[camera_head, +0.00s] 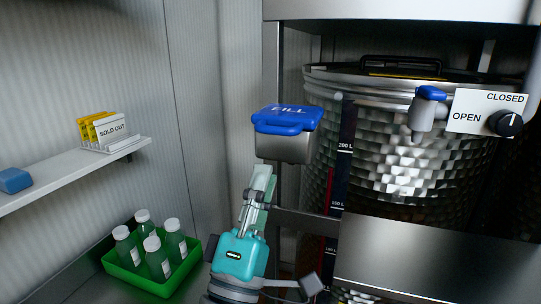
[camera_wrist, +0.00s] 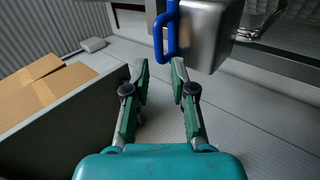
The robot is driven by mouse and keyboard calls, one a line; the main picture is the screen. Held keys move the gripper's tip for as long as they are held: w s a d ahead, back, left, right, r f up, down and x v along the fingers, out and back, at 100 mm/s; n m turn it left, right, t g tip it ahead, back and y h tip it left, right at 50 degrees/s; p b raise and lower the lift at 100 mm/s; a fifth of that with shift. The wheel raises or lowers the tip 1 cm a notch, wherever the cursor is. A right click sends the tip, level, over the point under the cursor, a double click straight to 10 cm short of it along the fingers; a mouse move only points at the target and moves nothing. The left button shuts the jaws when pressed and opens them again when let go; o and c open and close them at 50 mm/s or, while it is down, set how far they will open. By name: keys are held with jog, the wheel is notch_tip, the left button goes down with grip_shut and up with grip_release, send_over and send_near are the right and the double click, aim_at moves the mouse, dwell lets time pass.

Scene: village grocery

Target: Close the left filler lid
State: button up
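The filler is a steel box (camera_head: 285,147) mounted left of the big tank. Its blue lid (camera_head: 288,118), marked FILL, lies across the top of the box and looks down on it; I cannot tell whether it is fully seated. In the wrist view the steel box (camera_wrist: 205,32) is at the top, with the blue lid and its handle (camera_wrist: 167,30) along its left side. My gripper (camera_wrist: 160,68) is open and empty, its two green fingers apart. In the head view my gripper (camera_head: 258,185) points up just below the box, with no clear contact.
A dimpled steel tank (camera_head: 400,140) stands at right, with a blue-handled tap (camera_head: 424,112) and an OPEN/CLOSED dial (camera_head: 507,123). A green crate (camera_head: 147,284) of bottles is lower left. A wall shelf (camera_head: 75,172) holds SOLD OUT cards (camera_head: 113,132) and a blue block (camera_head: 14,181).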

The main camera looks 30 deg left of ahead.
jog(key=shift+v, duration=1.4)
jog(key=w+d+f+g+y, duration=0.15)
jog(key=d+f, duration=0.25)
jog(key=f, duration=0.5)
jog(key=w+d+f+g+y, duration=0.15)
jog(key=d+f, duration=0.25)
jog(key=f, duration=0.4)
jog(key=s+d+f+m+g+h, duration=0.1)
jog(key=s+d+f+m+g, duration=0.1)
jog(key=d+f, duration=0.55)
jog(key=s+d+f+m+g+h, duration=0.1)
jog(key=s+d+f+m+g, duration=0.1)
jog(key=d+f, duration=0.55)
jog(key=s+d+f+m+g+h, duration=0.1)
jog(key=s+d+f+m+h, duration=0.1)
jog(key=s+d+m, duration=0.3)
jog(key=s+d+f+m+g+h, duration=0.1)
jog(key=s+d+f+m, duration=0.3)
jog(key=s, duration=0.8)
jog(key=s+d+f+m+g+h, duration=0.1)
jog(key=s+d+f+m+h, duration=0.1)
jog(key=s+d+m+h, duration=0.2)
jog(key=s+d+m, duration=0.3)
jog(key=s+d, duration=0.1)
jog(key=s, duration=0.1)
jog(key=shift+d+f+m, duration=0.2)
jog(key=shift+f+m, duration=0.1)
jog(key=shift+f, duration=0.1)
